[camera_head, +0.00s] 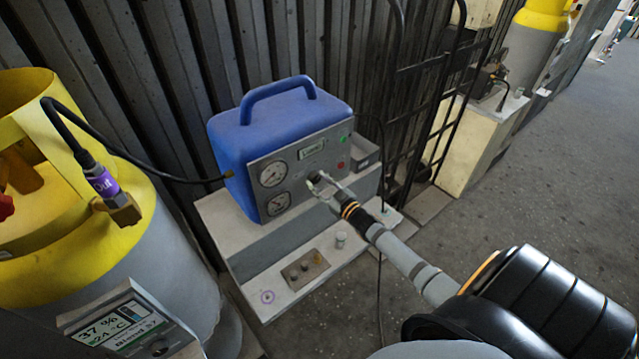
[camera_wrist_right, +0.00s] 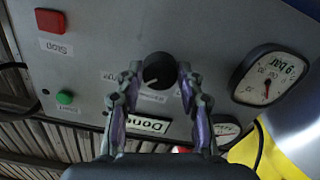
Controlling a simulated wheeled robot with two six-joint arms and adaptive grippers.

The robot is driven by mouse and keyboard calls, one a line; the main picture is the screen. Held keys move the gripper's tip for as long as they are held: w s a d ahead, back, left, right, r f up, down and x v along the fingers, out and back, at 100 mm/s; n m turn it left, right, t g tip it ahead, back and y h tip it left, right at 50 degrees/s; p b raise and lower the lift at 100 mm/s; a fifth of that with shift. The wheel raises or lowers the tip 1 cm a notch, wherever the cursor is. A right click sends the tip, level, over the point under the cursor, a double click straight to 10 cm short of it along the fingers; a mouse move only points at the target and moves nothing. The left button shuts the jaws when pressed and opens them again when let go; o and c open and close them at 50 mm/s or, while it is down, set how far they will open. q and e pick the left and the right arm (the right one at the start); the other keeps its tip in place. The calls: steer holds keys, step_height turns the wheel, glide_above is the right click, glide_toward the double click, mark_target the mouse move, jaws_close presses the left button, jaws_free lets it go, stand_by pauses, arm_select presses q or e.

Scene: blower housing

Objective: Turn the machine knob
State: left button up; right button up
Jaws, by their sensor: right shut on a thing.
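The machine is a blue box (camera_head: 235,155) with a carry handle and a grey front panel (camera_head: 333,153). Its round black knob (camera_wrist_right: 159,70) with a pale pointer line is in the middle of the right wrist view, which shows the panel upside down. My right gripper (camera_head: 322,183) reaches the panel from the lower right in the head view and largely covers the knob there. In the right wrist view its two fingers (camera_wrist_right: 159,76) stand on either side of the knob, shut on it. My left gripper is not in view.
Two gauges (camera_head: 273,174) sit left of the knob; a red button (camera_wrist_right: 50,20) and green button (camera_wrist_right: 65,97) are on the panel. The machine stands on a grey stepped stand (camera_head: 250,248). A yellow-topped cylinder (camera_head: 150,262) is at left, a black rack (camera_head: 428,100) at right.

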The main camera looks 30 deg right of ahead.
steer(key=n, duration=0.5)
steer(key=shift+n, duration=0.3)
steer(key=n, duration=0.5)
steer(key=shift+d, duration=0.1)
steer(key=n, duration=0.5)
steer(key=shift+n, duration=2.6)
steer(key=shift+s, duration=0.1)
steer(key=o, duration=1.2)
steer(key=shift+r, duration=0.1)
steer(key=shift+c, duration=0.2)
